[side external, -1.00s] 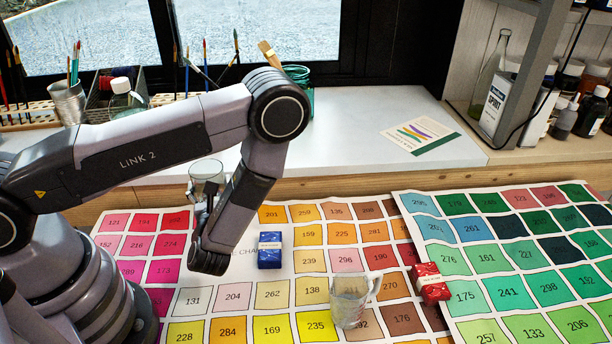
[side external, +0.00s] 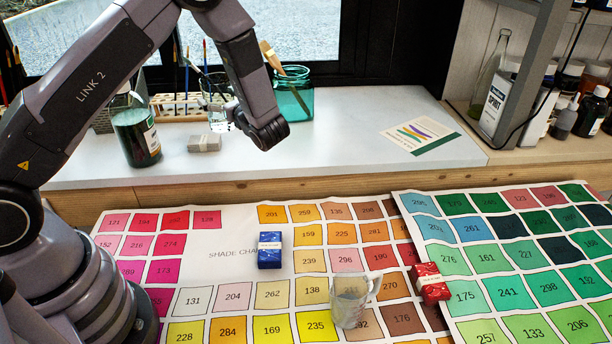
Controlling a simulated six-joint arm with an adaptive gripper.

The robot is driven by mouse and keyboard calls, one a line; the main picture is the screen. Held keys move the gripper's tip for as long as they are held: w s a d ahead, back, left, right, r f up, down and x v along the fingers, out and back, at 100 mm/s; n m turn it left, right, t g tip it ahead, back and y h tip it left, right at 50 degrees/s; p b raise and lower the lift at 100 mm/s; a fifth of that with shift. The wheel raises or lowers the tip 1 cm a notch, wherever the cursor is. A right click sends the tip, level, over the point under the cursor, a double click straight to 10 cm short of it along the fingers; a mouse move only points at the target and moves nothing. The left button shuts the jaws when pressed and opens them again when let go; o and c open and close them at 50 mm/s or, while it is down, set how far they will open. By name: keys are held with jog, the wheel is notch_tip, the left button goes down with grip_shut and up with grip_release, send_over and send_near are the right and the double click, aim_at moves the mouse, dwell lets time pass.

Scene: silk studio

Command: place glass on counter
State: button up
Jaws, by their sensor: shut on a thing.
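A clear glass (side external: 213,98) is at the back left, over the white counter (side external: 330,140). My gripper (side external: 232,116) is shut on the glass from its right side; the fingers are small and partly hidden by my wrist. The glass looks about upright. I cannot tell whether its base touches the counter or hangs just above it.
A teal jar (side external: 292,96) with a brush is to the right. A card (side external: 422,136) lies farther right. A jug (side external: 349,300) and blue box (side external: 269,250) sit on the front charts. The counter's middle is clear.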

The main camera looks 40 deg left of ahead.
jog(key=shift+w+a+r+g, duration=0.3)
jog(key=shift+w+a+r, duration=0.35)
jog(key=shift+w, duration=0.1)
jog(key=shift+w+a+f, duration=0.65)
jog(key=shift+w+f, duration=1.45)
jog(key=shift+w+a+f, duration=0.7)
jog(key=shift+w+f, duration=1.4)
jog(key=shift+w, duration=0.05)
jog(key=shift+w+a+f, duration=0.65)
jog(key=shift+w+f, duration=1.45)
jog(key=shift+f, duration=0.1)
jog(key=o, duration=1.2)
